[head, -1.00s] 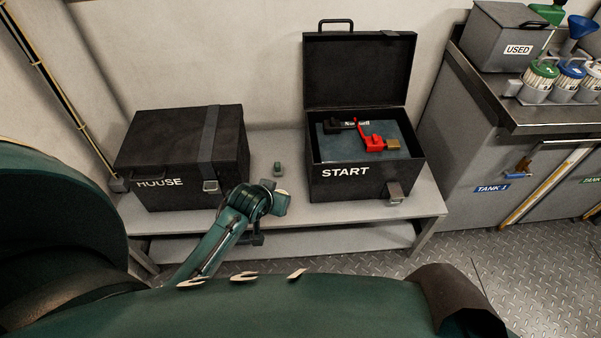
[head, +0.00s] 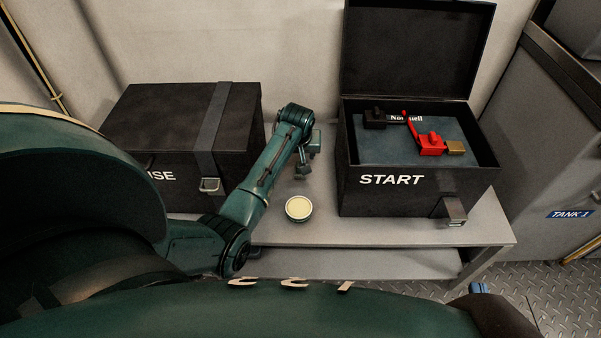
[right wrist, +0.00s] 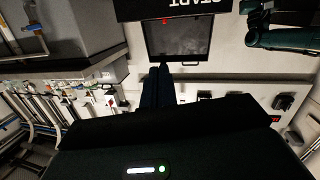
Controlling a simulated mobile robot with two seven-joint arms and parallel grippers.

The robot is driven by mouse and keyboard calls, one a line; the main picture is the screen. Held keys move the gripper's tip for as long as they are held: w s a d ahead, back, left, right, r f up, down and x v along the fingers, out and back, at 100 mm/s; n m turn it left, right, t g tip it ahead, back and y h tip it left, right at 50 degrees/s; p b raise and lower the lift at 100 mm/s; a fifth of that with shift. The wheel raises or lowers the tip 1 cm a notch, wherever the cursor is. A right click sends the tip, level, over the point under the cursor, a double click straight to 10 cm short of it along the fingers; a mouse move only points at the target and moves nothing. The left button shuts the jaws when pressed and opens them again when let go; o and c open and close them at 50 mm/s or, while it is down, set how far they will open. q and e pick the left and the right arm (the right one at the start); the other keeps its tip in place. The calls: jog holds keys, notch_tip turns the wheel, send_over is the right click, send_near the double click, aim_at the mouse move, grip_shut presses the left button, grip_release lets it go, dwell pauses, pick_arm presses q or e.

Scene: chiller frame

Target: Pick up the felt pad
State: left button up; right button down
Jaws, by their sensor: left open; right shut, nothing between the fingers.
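A round cream-faced disc with a dark green rim (head: 299,208) lies on the bench between the two black boxes. It may be the felt pad, but I cannot tell for sure. My left gripper (head: 303,171) is open, with its fingers pointing down, just behind the disc and apart from it in the picture. My right gripper (right wrist: 160,75) is shut and empty in the right wrist view, its dark fingers pointing away from the camera towards the START box.
The open START box (head: 410,195) stands to the right, holding a dark pad (head: 385,148), a red part (head: 432,143) and a brass block (head: 455,148). A closed strapped box (head: 165,125) stands left. The bench (head: 345,232) is bare around the disc.

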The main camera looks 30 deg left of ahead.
aim_at(298, 174)
pick_arm(q)
jog(key=b+x, duration=0.1)
jog(key=x, duration=0.2)
jog(key=shift+f, duration=0.3)
jog(key=b+x, duration=0.3)
jog(key=x, duration=0.2)
jog(key=shift+w+d+b, duration=0.1)
jog(key=shift+d+b, duration=0.1)
jog(key=shift+b, duration=0.2)
jog(key=shift+w+f, duration=0.1)
jog(key=shift+f, duration=0.05)
pick_arm(e)
jog(key=a+t+y, duration=0.1)
jog(key=n+t+y, duration=0.1)
jog(key=shift+a+r+n+y, duration=0.1)
jog(key=shift+a+n+y, duration=0.2)
jog(key=shift+a+y, duration=0.1)
pick_arm(q)
jog(key=shift+a, duration=0.1)
jog(key=shift+c, duration=0.2)
jog(key=c, duration=1)
